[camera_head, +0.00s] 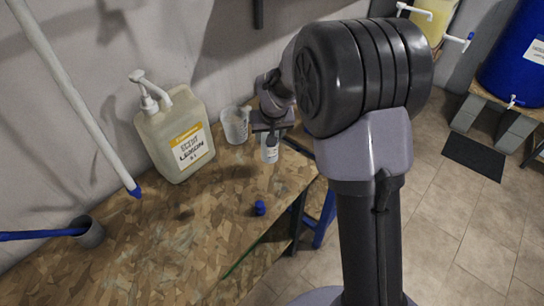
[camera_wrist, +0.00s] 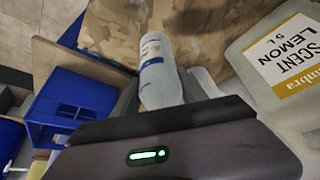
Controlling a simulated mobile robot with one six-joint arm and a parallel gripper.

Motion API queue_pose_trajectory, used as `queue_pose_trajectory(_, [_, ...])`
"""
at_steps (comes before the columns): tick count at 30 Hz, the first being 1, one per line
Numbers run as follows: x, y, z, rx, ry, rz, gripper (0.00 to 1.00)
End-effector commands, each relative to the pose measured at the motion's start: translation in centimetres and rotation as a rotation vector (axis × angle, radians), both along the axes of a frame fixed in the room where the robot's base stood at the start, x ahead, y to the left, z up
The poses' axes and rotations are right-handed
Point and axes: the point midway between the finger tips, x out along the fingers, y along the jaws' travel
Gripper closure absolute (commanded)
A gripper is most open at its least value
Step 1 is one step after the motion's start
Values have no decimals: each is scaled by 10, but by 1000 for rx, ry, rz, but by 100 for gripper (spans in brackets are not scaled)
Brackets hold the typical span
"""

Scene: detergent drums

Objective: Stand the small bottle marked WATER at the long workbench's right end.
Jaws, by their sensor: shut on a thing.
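The small bottle (camera_head: 269,153) is pale with a white label and a dark top. It is at the right end of the long workbench (camera_head: 185,232), close to the wall side. My gripper (camera_head: 271,128) is shut on the bottle's upper part from above. In the wrist view the bottle (camera_wrist: 160,72) lies between the fingers of my gripper (camera_wrist: 168,90), against the speckled bench top. Its label is too small to read. I cannot tell whether its base touches the bench.
A clear measuring jug (camera_head: 235,124) stands just left of the bottle, and a LEMON jerrycan (camera_head: 175,135) with a pump further left. A blue cap (camera_head: 259,208) lies near the front edge. A blue drum (camera_head: 515,62) is far right.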

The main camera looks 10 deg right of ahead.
Motion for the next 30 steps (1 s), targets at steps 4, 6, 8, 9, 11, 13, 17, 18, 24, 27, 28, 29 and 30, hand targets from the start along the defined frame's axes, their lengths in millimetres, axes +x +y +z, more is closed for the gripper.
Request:
queue_pose_trajectory(4, [0,0,-34,1,2,-2,100])
queue_pose_trajectory(6, [0,0,-52,1,3,-1,100])
queue_pose_trajectory(8, [0,0,-62,1,1,-2,100])
queue_pose_trajectory(9, [0,0,-65,1,1,-3,100])
queue_pose_trajectory(11, [0,0,-63,1,0,-3,100])
queue_pose_trajectory(13, [0,0,-62,1,0,-3,100])
queue_pose_trajectory(17, [0,0,-64,1,0,-2,100])
queue_pose_trajectory(18, [0,0,-66,1,0,-2,100])
queue_pose_trajectory(24, [0,0,-65,1,0,-2,28])
queue_pose_trajectory(27, [0,0,-65,1,0,-2,28])
queue_pose_trajectory(28, [0,0,-65,1,0,-2,28])
queue_pose_trajectory(29, [0,0,-65,1,0,-2,28])
queue_pose_trajectory(30, [0,0,-65,1,0,-2,28])
